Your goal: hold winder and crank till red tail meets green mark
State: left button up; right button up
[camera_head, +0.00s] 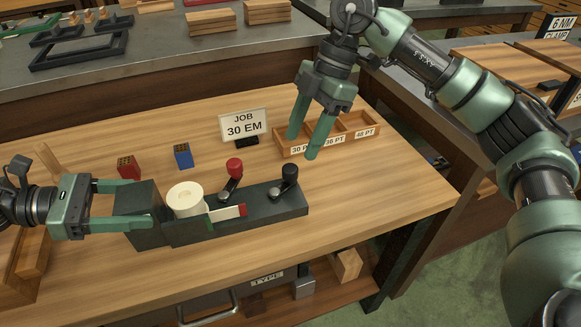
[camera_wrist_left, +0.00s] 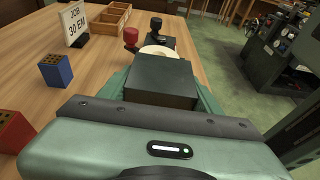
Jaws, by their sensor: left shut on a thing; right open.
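The winder (camera_head: 278,200) is a long dark grey base with a taller block (camera_head: 137,205) at its left end and a cream roll (camera_head: 185,197). It carries a red-knobbed crank (camera_head: 234,169) and a black-knobbed one (camera_head: 289,172). A pale strip in front of the roll ends in a red tail (camera_head: 243,210); a thin green mark (camera_head: 209,211) shows near the strip's left end, apart from the red. My left gripper (camera_head: 146,203) is shut on the end block, which also fills the left wrist view (camera_wrist_left: 160,82). My right gripper (camera_head: 302,145) is open and empty, above the table behind the black knob.
A sign reading JOB 30 EM (camera_head: 244,126) stands behind the winder. A wooden tray (camera_head: 350,139) with labelled compartments sits at the back right. A red block (camera_head: 128,167) and a blue block (camera_head: 183,156) stand at the back left. The table right of the winder is clear.

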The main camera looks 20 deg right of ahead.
aim_at(291, 167)
jog(key=x, duration=0.8)
jog(key=shift+r, duration=0.1)
grip_shut()
